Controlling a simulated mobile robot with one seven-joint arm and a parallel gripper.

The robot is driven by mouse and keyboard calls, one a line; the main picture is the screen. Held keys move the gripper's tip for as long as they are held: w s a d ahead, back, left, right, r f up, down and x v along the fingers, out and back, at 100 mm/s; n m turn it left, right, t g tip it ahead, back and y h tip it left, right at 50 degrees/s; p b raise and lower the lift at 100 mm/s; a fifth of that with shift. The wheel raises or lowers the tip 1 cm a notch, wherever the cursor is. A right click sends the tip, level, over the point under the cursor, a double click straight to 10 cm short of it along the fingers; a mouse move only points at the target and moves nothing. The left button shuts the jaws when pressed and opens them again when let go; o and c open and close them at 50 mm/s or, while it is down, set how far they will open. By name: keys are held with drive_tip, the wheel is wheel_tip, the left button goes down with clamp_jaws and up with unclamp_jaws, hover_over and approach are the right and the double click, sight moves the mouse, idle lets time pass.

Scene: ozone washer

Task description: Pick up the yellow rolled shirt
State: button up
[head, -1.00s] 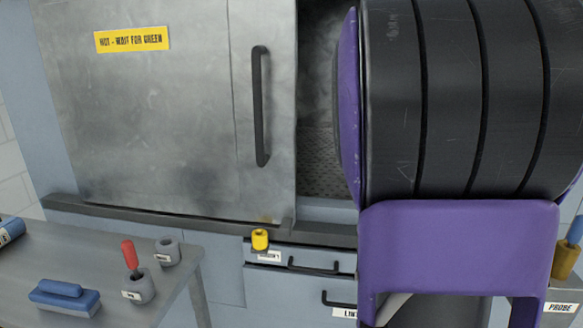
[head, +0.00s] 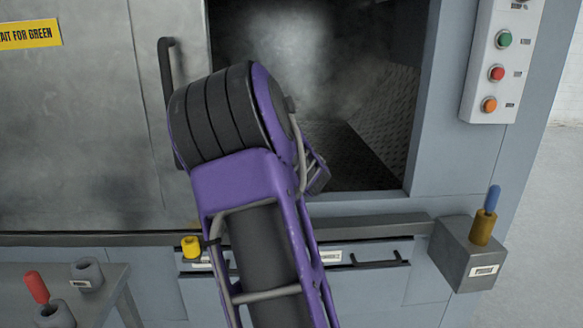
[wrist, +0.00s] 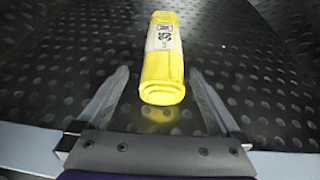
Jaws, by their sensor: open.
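The yellow rolled shirt (wrist: 163,65) lies on a dark dimpled metal floor (wrist: 80,60) in the wrist view, its length pointing away from me. It has a white label with black print. My gripper (wrist: 159,74) is open, with one finger on each side of the shirt's near end. A gap shows between each finger and the shirt. In the head view my arm reaches up to the washer opening (head: 385,130), and I cannot make out the shirt there.
The sliding steel door (head: 90,120) with its black handle (head: 170,90) stands left of the opening. A button panel (head: 492,95) is at the right, above a grey box (head: 468,255). A small yellow cylinder (head: 191,246) sits at the ledge. Haze fills part of the opening.

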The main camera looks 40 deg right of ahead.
drive_tip(key=shift+d+x, duration=0.15)
drive_tip(key=shift+x, duration=1.6)
drive_tip(key=shift+d+x, duration=0.15)
drive_tip(key=shift+x, duration=1.6)
drive_tip(key=shift+s+r, duration=0.1)
drive_tip(key=shift+r, duration=0.05)
drive_tip(key=shift+c, duration=0.2)
drive_tip(key=c, duration=1.5)
